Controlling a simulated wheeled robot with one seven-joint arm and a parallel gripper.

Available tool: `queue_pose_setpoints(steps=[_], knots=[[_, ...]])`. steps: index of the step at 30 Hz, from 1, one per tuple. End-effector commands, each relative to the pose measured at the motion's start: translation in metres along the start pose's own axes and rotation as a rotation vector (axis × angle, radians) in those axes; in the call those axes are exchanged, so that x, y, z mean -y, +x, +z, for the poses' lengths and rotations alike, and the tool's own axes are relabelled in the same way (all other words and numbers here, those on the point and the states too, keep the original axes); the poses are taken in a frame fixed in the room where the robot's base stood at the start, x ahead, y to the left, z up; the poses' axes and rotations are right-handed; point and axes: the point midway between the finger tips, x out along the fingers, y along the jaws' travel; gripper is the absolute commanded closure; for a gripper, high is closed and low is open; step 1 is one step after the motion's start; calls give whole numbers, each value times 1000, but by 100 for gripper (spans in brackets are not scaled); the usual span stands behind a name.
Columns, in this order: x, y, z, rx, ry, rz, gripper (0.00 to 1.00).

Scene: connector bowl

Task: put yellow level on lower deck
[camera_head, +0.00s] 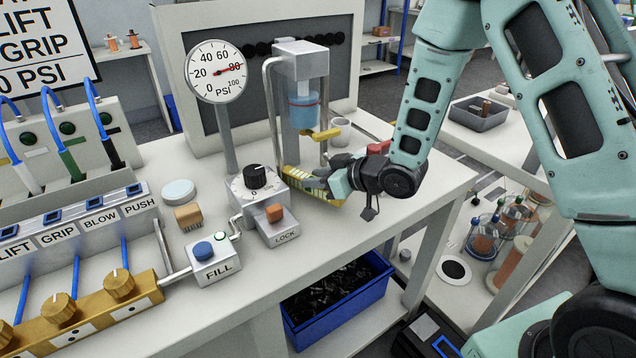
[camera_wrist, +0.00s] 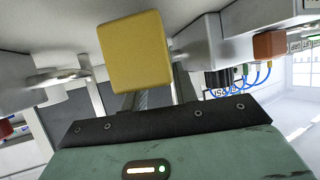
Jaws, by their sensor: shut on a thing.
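The yellow level (camera_head: 290,173) is a yellow bar with dark markings, low over the bench top beside the press. My gripper (camera_head: 318,183) is shut on it, and the fingers hide part of it. I cannot tell whether the bar touches the bench. In the wrist view a yellow block-like end of the level (camera_wrist: 135,50) stands just beyond my gripper's dark edge. A pale lower deck (camera_head: 392,318) shows under the bench, around a blue bin.
The blue bin (camera_head: 338,300) of dark parts fills much of the space under the bench. The press (camera_head: 302,62), gauge (camera_head: 215,71) and LOCK box (camera_head: 278,228) crowd the level. A second shelf (camera_head: 430,262) at right holds a caged rack (camera_head: 500,225).

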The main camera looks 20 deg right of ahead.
Motion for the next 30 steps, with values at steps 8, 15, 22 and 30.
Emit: queue_pose_setpoints(steps=[8, 15, 22, 30], knots=[[-1, 8, 18, -2, -2, 1, 100], [-1, 9, 19, -2, -2, 1, 100], [-1, 10, 21, -1, -2, 1, 50], [-1, 8, 18, -1, -2, 1, 50]])
